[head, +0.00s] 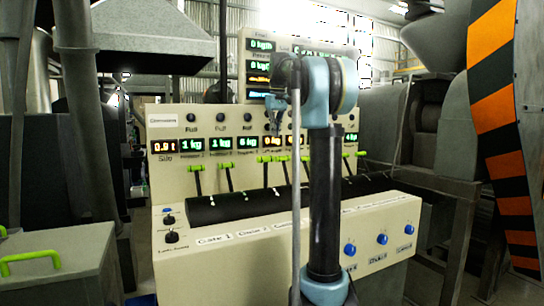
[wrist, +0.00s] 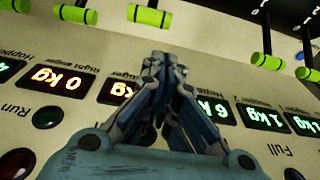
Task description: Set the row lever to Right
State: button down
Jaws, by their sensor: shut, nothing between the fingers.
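A row of lime-green-handled levers stands on thin stalks along the cream control console; one is at the left (head: 196,168). No lever carries a label I can read as row, so I cannot tell which is the row lever. In the wrist view, seen upside down, green handles show along the top, one near the middle (wrist: 150,15) and one to the right (wrist: 267,61). My gripper (wrist: 160,60) is shut and empty, in front of the display panel. In the head view my gripper (head: 276,128) hangs above the levers, apart from them; my arm hides some levers.
The console front (head: 200,272) has blue knobs (head: 382,239) at right and black knobs (head: 171,236) at left. A black roller (head: 240,207) lies below the levers. A grey box with a green handle (head: 30,258) stands at left. An orange-black striped guard (head: 497,115) stands at right.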

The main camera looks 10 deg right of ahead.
jog(key=shift+a, duration=0.1)
jog(key=f, duration=0.3)
jog(key=w+f, duration=0.1)
jog(key=f, duration=0.6)
jog(key=shift+w+a, duration=0.15)
jog(key=shift+a, duration=0.15)
jog(key=shift+r, duration=0.1)
